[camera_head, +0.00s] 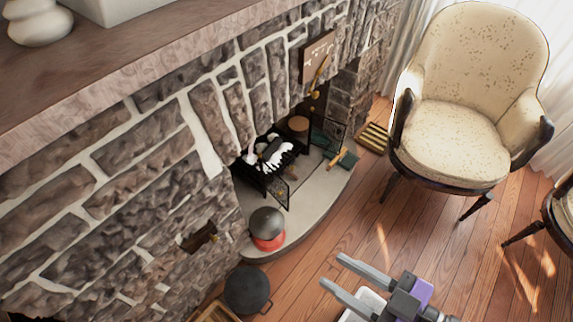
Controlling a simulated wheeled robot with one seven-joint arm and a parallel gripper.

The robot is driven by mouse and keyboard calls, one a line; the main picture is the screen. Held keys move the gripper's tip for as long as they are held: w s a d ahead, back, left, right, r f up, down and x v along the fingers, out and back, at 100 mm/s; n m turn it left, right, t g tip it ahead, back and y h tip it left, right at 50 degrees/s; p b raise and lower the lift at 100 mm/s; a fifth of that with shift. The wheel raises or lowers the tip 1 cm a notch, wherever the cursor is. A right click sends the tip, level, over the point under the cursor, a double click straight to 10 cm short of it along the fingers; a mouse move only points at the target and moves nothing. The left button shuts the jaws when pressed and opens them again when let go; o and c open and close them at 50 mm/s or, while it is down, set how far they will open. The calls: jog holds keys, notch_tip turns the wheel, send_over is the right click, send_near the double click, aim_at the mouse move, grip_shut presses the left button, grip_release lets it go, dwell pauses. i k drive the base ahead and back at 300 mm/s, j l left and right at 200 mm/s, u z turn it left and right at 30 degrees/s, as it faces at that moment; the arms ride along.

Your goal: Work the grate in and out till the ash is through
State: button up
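The fireplace grate (262,182) is a small black metal frame in the stone fireplace opening, left of the picture's centre. A white, ash-like layer (284,157) lies over its dark bars, with a dark block on it. How much ash is beneath is too small to tell. A pinkish-white upright piece (251,152) stands at the grate's left end; I cannot tell if it is a handle. My gripper (334,270) is at the bottom, over the wood floor and well short of the hearth. Its two grey fingers are apart with nothing between them.
Dark-framed mesh doors (281,192) stand open at the fireplace. A red pot with a grey lid (267,230) sits on the curved hearth slab (312,205). A dark round pan (247,289) stands left of my gripper. A cream armchair (460,140) is at right. Floor between is clear.

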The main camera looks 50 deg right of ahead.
aim_at(276, 159)
jog(key=i+l, duration=0.1)
jog(key=l, duration=1.65)
jog(key=i+l, duration=0.15)
jog(key=l, duration=0.75)
